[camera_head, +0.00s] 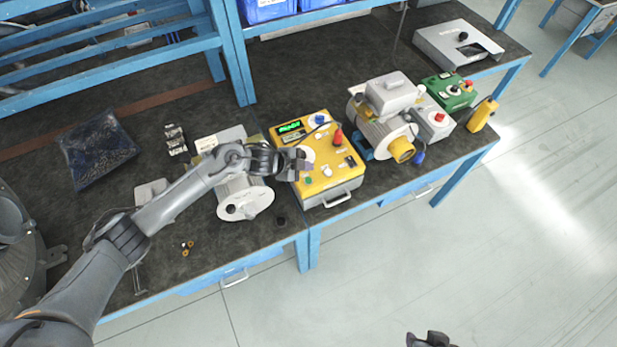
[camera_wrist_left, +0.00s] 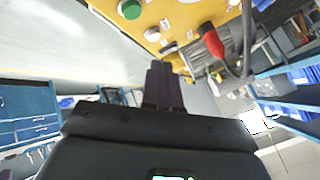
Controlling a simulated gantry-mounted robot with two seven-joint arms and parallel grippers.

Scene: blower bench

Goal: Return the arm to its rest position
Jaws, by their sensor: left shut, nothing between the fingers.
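My left arm reaches in from the lower left in the head view, across the bench. My left gripper (camera_head: 302,165) is at the left part of the yellow control box (camera_head: 345,178), over its top face. In the left wrist view its fingers (camera_wrist_left: 163,82) are together with nothing between them. The yellow box (camera_wrist_left: 180,12) shows there with a green button (camera_wrist_left: 130,9) and a red plug (camera_wrist_left: 212,42) with a dark cable. Whether the fingers touch the box I cannot tell. A dark tip of my right gripper (camera_head: 430,339) shows at the bottom edge, mostly cut off.
A grey motor (camera_head: 243,198) lies under and beside my left forearm. Right of the yellow box stand a blower (camera_head: 385,112) with a yellow outlet and a green box (camera_head: 449,91). A bag of parts (camera_head: 95,148) lies at left. The floor (camera_head: 430,260) in front is clear.

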